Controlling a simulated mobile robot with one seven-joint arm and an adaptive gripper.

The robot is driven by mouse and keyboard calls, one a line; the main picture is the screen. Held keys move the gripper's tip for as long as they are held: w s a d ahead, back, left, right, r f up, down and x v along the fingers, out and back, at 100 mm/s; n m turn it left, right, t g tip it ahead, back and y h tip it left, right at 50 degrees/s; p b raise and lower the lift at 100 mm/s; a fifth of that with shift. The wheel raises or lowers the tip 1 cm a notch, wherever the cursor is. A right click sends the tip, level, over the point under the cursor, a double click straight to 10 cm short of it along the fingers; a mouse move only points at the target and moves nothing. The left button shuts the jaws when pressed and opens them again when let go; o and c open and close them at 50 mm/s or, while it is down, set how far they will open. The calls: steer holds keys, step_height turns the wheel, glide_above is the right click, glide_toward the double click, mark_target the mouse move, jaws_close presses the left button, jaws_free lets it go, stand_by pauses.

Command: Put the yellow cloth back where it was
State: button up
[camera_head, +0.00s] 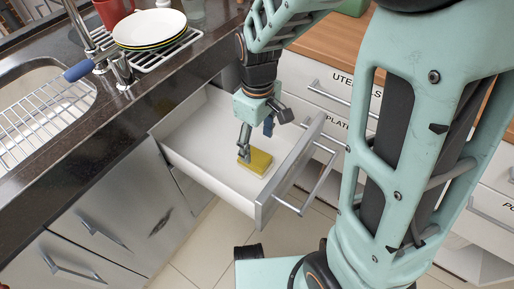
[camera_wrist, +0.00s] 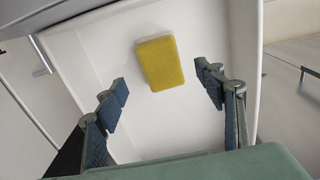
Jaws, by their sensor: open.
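The yellow cloth (camera_head: 256,161) looks like a flat yellow block with a pale edge. It lies in the open white drawer (camera_head: 200,125) under the counter. In the wrist view the cloth (camera_wrist: 160,64) rests on the white drawer floor, ahead of the fingertips and midway between them. My gripper (camera_head: 256,140) reaches down into the drawer above the cloth. In the wrist view my gripper (camera_wrist: 164,92) is open and empty, with blue finger pads on either side. Whether a fingertip touches the cloth is unclear.
A red mug (camera_head: 113,12) stands behind. The drawer's front panel (camera_head: 290,170) and handle stick out over the tiled floor. Labelled drawers (camera_head: 330,90) stand behind.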

mark_target(257, 157)
step_height(257, 157, up, 4)
steer(key=shift+r+p, duration=0.1)
steer(key=shift+p, duration=0.3)
steer(key=shift+r, duration=0.1)
